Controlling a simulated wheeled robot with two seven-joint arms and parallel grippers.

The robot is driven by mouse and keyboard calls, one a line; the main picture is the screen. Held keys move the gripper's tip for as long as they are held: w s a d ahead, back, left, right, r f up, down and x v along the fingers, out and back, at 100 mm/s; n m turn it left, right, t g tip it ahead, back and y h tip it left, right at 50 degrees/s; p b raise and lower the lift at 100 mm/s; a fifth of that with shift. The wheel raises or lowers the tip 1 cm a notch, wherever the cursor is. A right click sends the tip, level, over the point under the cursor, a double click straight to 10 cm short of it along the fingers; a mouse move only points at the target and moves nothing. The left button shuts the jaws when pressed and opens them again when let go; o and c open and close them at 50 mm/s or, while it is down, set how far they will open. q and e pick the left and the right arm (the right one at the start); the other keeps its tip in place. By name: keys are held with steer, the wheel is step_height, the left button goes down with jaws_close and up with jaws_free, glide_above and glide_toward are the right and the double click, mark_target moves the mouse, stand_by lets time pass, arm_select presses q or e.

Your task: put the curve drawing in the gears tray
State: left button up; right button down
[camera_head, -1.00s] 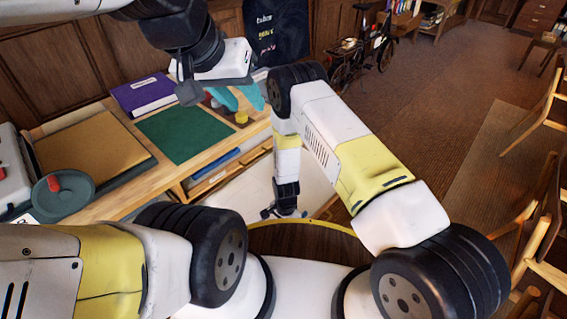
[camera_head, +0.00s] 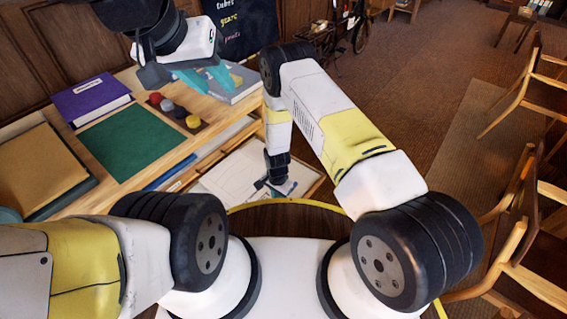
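A large pale sheet (camera_head: 232,176) with faint lines lies in an open, shallow pull-out tray (camera_head: 308,181) at the front of the desk; I cannot tell whether it is the curve drawing, nor which tray is the gears one. My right gripper (camera_head: 275,188) points down over the right part of this sheet. It is too small to tell whether it is open or touches the paper.
The desk top holds a green mat (camera_head: 128,143), a purple book (camera_head: 92,98), a grey book (camera_head: 238,86), small coloured round pieces (camera_head: 167,105) and a brown folder (camera_head: 38,170). A dark sign (camera_head: 240,28) stands behind. Wooden chairs (camera_head: 540,195) are at right; the floor between is clear.

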steer(key=w+d, duration=0.1)
steer(key=w, duration=0.1)
steer(key=w+d, duration=0.2)
steer(key=w, duration=0.1)
steer(key=w+d+f, duration=0.1)
steer(key=w+d, duration=0.1)
steer(key=w, duration=0.1)
steer(key=shift+w+f, duration=0.15)
steer(key=shift+f, duration=0.7)
steer(key=shift+w+f, duration=0.1)
steer(key=shift+f, duration=0.75)
steer(key=c, duration=1.4)
jaws_free()
steer(key=shift+c, duration=0.2)
